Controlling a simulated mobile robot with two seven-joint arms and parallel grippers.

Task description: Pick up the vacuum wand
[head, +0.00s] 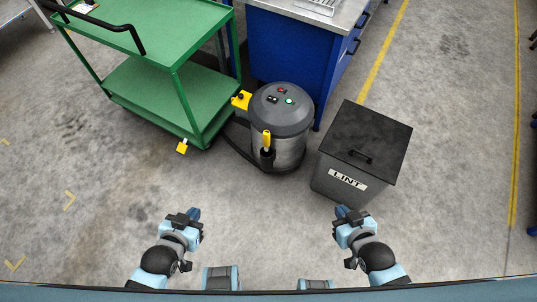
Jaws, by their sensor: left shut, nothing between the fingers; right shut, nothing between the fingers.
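A grey vacuum canister (281,117) with a darker lid stands on the floor in the middle of the head view. A yellow handle (267,138), which looks like the grip of the vacuum wand, stands upright at the canister's front in a dark holder. A black hose (234,150) curves along the floor at the canister's left and front. The wand's lower part cannot be made out. My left gripper (194,214) is shut and empty, below and left of the canister. My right gripper (341,211) is shut and empty, in front of the lint bin. Both are apart from the wand.
A green two-shelf cart (150,95) stands left of the canister, with yellow caster parts (182,147) low down. A dark bin marked LINT (362,150) stands close at the right. A blue workbench (296,52) is behind. The floor between my grippers is clear.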

